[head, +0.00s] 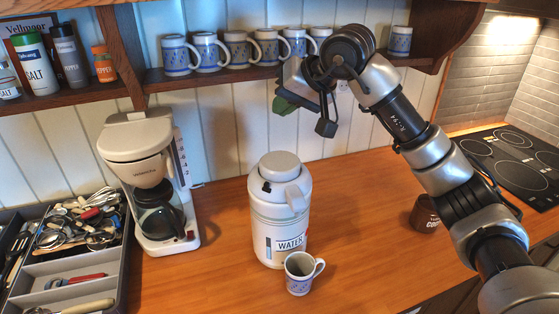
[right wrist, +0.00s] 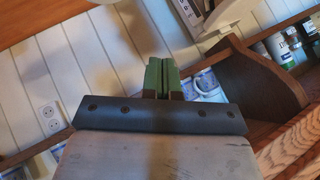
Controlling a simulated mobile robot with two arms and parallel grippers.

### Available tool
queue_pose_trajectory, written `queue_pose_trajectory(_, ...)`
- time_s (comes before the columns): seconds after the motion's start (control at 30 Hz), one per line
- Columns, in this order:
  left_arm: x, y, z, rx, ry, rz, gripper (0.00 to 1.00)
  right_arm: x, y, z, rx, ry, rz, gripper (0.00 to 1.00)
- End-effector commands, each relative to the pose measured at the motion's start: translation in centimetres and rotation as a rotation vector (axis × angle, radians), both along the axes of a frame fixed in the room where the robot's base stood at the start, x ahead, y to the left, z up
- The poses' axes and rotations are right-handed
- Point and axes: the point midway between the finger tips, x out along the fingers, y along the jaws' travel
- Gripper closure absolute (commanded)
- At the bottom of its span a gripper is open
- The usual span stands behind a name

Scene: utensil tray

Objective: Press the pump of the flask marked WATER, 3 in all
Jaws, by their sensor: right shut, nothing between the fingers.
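The white pump flask (head: 267,220) marked WATER stands upright on the wooden counter, its spout facing front right. Its round grey pump top (head: 279,166) is in full view. A white and blue mug (head: 299,284) stands right in front of the flask, below the spout. My right gripper (head: 285,105) is above the flask, just under the shelf, clear of the pump top. Its green fingers show pressed together and empty in the right wrist view (right wrist: 162,77). The flask is not visible in the right wrist view. My left gripper is not in view.
A coffee maker (head: 135,136) stands left of the flask, beside a utensil tray (head: 119,270). A shelf (head: 215,76) with several mugs runs behind my right gripper. A brown cup (head: 425,216) lies at right, near a black cooktop (head: 507,160).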

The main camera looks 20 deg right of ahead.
Motion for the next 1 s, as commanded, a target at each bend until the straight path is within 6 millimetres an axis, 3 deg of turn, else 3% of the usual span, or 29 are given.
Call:
queue_pose_trajectory(0.6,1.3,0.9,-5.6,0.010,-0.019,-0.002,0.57,0.0,0.0,-7.8,-0.001,0.000,0.000,1.00)
queue_pose_trajectory(1.0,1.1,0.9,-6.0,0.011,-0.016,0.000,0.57,0.0,0.0,-8.4,0.001,0.000,0.001,1.00)
